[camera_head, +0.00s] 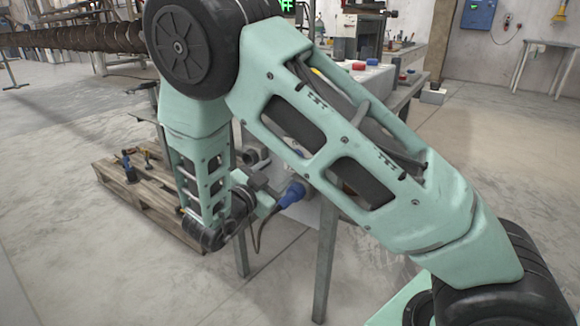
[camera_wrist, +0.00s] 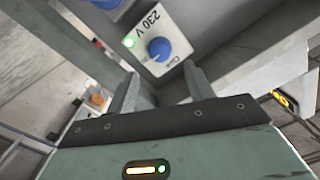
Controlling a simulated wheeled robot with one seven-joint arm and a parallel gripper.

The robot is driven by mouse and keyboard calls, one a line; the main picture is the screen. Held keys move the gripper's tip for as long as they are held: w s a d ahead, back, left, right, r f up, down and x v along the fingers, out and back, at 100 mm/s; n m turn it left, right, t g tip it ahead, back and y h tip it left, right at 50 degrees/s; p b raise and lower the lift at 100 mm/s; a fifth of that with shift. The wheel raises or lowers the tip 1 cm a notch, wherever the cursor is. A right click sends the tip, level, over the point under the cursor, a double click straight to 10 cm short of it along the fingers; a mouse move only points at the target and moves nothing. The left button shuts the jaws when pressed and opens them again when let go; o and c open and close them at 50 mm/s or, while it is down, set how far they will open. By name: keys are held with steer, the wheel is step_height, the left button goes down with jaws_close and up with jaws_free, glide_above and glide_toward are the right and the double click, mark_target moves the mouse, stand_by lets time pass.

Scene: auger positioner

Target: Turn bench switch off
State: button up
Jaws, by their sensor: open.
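In the wrist view, a blue rotary knob (camera_wrist: 159,50) sits on a white plate (camera_wrist: 152,28) marked "230 V". A small green light (camera_wrist: 128,42) glows at the plate's left edge. My gripper (camera_wrist: 161,73) is open, and its two fingers point toward the plate with the knob in line with the gap between them. Nothing is held. I cannot tell whether either finger touches the plate or knob. In the head view, my wrist and gripper are low beside the bench (camera_head: 326,245), partly hidden, and the knob cannot be made out.
A blue plug (camera_head: 291,193) with a dark cable is beside my gripper in the head view. A wooden pallet (camera_head: 160,195) lies on the floor to the left. Floor in front is clear.

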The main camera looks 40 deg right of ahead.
steer(key=b+x, duration=0.1)
steer(key=x, duration=0.6)
steer(key=shift+d, duration=0.3)
steer(key=shift+c, duration=0.3)
steer(key=c, duration=0.9)
